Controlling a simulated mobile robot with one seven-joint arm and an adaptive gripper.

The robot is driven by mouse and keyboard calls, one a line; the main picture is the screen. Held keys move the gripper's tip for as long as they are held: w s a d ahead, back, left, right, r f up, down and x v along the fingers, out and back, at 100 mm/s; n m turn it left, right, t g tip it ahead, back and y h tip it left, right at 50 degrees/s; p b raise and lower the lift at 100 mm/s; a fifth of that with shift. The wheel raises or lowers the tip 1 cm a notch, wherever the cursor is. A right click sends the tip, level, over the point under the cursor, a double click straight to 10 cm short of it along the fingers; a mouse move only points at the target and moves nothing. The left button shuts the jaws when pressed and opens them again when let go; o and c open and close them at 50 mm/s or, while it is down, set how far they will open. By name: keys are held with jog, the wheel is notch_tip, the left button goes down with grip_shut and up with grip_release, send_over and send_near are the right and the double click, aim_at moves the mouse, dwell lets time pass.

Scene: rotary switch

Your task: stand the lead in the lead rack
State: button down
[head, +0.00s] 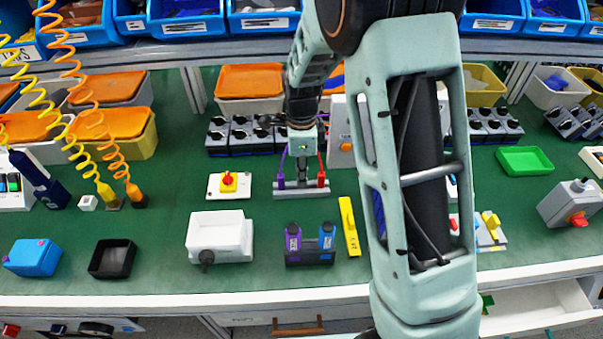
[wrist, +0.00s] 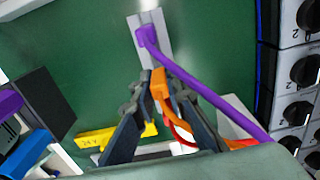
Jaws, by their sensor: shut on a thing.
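The lead rack is a narrow grey strip (head: 296,194) on the green bench, and it also shows in the wrist view (wrist: 157,53). A purple lead (head: 281,181) stands at its left end; its plug and cable also show in the wrist view (wrist: 148,38). My gripper (head: 302,172) is over the rack, pointing down. In the wrist view its dark fingers (wrist: 158,100) are shut on an orange-red lead (wrist: 158,82). Red also shows at the rack's right end in the head view (head: 322,179). I cannot tell whether the held lead's tip touches the rack.
A black holder (head: 310,257) with purple and blue pieces and a yellow block (head: 349,227) lie in front. Black-knobbed modules (head: 247,136) stand behind.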

jog(key=shift+f+b, duration=0.5)
jog(key=shift+f, duration=0.35)
jog(key=c, duration=1.8)
grip_release()
jog(key=shift+c, duration=0.2)
jog(key=shift+r, duration=0.1)
notch_tip(320, 180, up, 12)
jog(key=shift+f, duration=0.1)
jog(key=shift+s, duration=0.1)
